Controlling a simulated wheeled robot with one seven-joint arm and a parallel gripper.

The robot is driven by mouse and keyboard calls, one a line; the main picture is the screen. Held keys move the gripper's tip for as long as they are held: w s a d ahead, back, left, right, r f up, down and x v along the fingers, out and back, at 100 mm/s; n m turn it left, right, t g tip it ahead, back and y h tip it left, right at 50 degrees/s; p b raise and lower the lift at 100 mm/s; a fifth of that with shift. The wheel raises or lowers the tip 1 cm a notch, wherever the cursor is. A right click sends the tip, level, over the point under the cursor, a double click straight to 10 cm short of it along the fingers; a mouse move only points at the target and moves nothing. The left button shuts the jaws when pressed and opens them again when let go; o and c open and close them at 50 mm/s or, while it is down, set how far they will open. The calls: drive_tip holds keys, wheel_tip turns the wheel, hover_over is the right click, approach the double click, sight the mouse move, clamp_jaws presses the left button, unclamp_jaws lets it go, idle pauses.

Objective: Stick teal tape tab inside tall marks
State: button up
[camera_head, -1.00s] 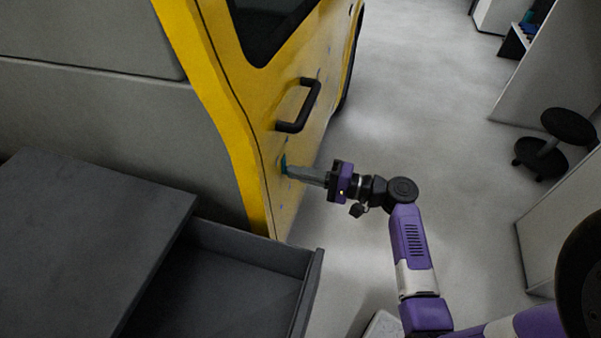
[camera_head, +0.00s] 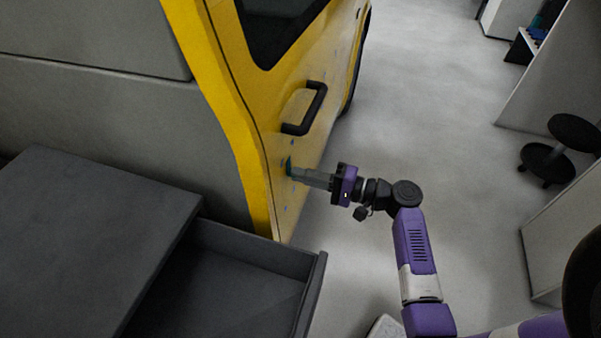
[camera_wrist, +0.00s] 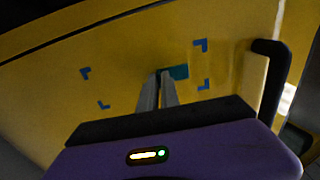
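The teal tape tab (camera_head: 289,166) is at the tips of my gripper (camera_head: 293,171), against or very close to the yellow door panel below the black handle. In the wrist view the tab (camera_wrist: 179,72) sticks out to the right of the fingertips (camera_wrist: 159,74), which are close together on its left end. Blue corner marks lie on the yellow panel: an upper left (camera_wrist: 85,73), a lower left (camera_wrist: 103,105), an upper right (camera_wrist: 201,45) and a lower right (camera_wrist: 204,85). The tab appears between them, nearer the right pair. I cannot tell whether it touches the panel.
The black door handle (camera_head: 306,109) stands out from the yellow door (camera_head: 325,125); it is right of the fingers in the wrist view (camera_wrist: 272,85). A dark open drawer (camera_head: 250,275) and grey cabinet top (camera_head: 90,235) are at lower left.

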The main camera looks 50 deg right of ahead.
drive_tip(key=o, duration=0.4)
drive_tip(key=v, duration=0.7)
drive_tip(key=shift+s+b, duration=0.3)
drive_tip(key=shift+s, duration=0.05)
drive_tip(key=shift+d, duration=0.2)
